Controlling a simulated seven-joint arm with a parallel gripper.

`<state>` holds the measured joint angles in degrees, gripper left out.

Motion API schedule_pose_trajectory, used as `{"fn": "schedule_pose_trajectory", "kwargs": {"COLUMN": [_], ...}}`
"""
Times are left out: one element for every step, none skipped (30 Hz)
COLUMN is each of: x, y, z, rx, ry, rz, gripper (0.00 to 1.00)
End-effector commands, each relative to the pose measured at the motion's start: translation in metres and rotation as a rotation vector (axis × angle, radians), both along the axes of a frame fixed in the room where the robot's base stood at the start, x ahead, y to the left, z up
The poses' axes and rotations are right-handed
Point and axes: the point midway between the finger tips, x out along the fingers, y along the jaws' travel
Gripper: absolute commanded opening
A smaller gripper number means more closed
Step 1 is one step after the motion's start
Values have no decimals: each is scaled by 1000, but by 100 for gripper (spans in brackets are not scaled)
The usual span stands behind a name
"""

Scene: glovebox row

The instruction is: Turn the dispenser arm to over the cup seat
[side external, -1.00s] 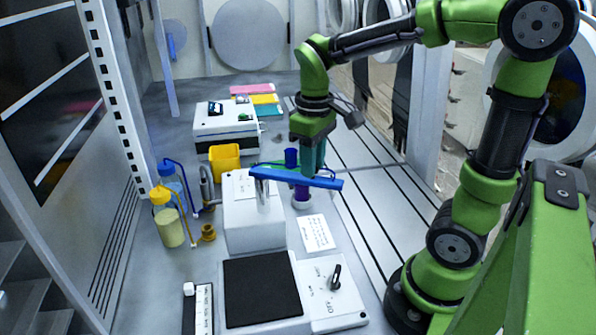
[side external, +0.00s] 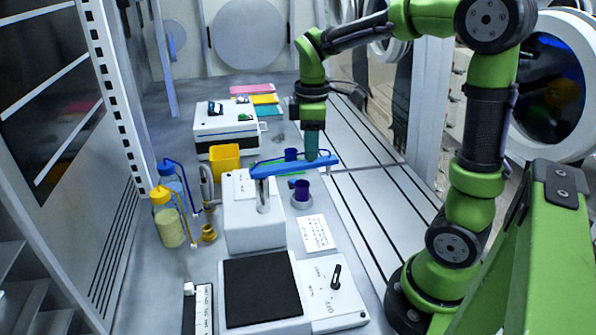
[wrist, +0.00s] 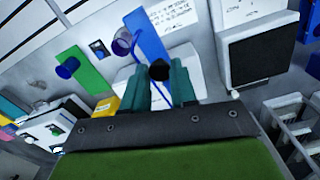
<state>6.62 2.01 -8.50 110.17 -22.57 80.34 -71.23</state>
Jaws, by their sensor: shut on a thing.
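The blue dispenser arm (side external: 280,168) is a flat bar on a metal post (side external: 263,195) on a white block (side external: 252,228). It points right and slightly toward the back. My gripper (side external: 312,155) is shut at its right end; the wrist view shows a dark round knob (wrist: 160,71) between the teal fingers. The bar does not cover the cup in the side view. In the wrist view the cup (wrist: 122,42) is beside the bar (wrist: 147,38).
A blue cylinder (side external: 291,154) shows just behind the bar. A yellow bin (side external: 225,157), two bottles (side external: 168,220) with tubing and a white instrument (side external: 225,128) stand left and behind. A black-topped plate device (side external: 262,288) is in front. The slotted floor to the right is clear.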

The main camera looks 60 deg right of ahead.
Motion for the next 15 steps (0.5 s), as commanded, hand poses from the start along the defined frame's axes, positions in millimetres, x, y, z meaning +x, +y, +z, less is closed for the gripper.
{"fn": "schedule_pose_trajectory", "kwargs": {"x": [5,8,11,14,17,20,23,26,29,32,35,38,41,43,46], "y": [-4,-6,-9,-11,-12,-14,-15,-17,-18,-20,-20,-21,-22,-23,-24], "z": [0,0,0,0,0,0,0,0,0,0,0,0,0,0,0], "rx": [-1,-1,-1,-1,-2,-1,-1,-2,-1,-1,-2,-1,-1,-1,-1], "ry": [-2,-2,-2,-2,-3,-2,-2,-3,-2,-2,-3,-2,-3,-3,-3], "rz": [40,68,106,135,164,201,229,256,291,317,342,375,399,423,451], "gripper": [0,0,0,0,0,0,0,0,0,0,0,0,0,0,0]}}
